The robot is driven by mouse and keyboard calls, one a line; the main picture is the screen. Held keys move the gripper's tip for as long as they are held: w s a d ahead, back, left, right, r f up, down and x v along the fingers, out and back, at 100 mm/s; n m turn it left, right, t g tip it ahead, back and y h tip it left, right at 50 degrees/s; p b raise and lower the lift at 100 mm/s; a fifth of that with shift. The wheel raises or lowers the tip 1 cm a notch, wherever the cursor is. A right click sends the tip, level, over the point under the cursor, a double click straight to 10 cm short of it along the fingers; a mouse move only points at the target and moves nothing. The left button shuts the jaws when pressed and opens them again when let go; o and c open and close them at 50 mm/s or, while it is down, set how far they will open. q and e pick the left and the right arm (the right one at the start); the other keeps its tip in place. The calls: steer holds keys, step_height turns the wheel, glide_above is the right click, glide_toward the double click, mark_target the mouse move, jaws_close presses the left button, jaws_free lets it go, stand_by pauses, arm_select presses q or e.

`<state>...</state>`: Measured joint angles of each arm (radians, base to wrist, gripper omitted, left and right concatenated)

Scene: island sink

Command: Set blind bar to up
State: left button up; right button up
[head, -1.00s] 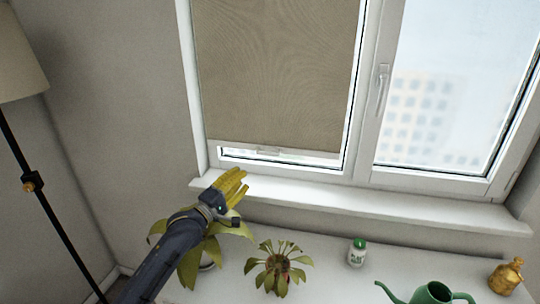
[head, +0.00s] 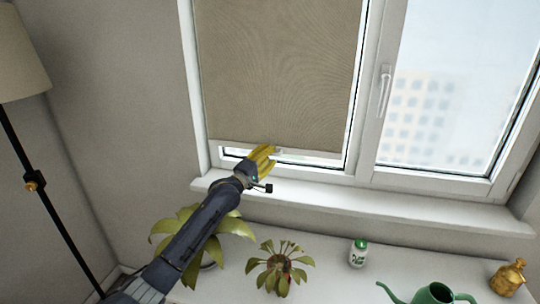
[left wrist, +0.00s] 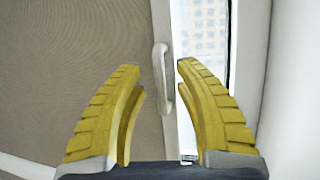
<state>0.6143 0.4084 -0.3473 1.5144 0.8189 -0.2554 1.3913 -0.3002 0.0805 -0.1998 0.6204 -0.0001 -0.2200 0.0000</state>
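The beige roller blind (head: 275,75) hangs over most of the left window pane, with a thin strip of glass showing below it. Its white bottom bar (head: 325,154) has a small handle in the middle, now mostly hidden behind my gripper in the head view. My left gripper (head: 266,153) is at the bar's handle. In the left wrist view the yellow fingers are apart, with the pale looped handle (left wrist: 162,78) between and beyond their tips, nearer the right finger. I cannot tell whether they touch it. My right gripper is in neither view.
The white windowsill (head: 400,204) lies just below my left gripper. Under it, a white tabletop holds two potted plants (head: 280,268), a small white bottle (head: 358,254), a green watering can (head: 432,293) and a gold bottle (head: 508,277). A floor lamp (head: 32,185) stands at left.

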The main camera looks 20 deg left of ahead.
arm_select(q)
steer(key=shift+w+d+r, duration=0.1)
steer(key=shift+w+d, duration=0.05)
steer(key=shift+w, duration=0.2)
steer(key=shift+o, duration=0.2)
jaws_close()
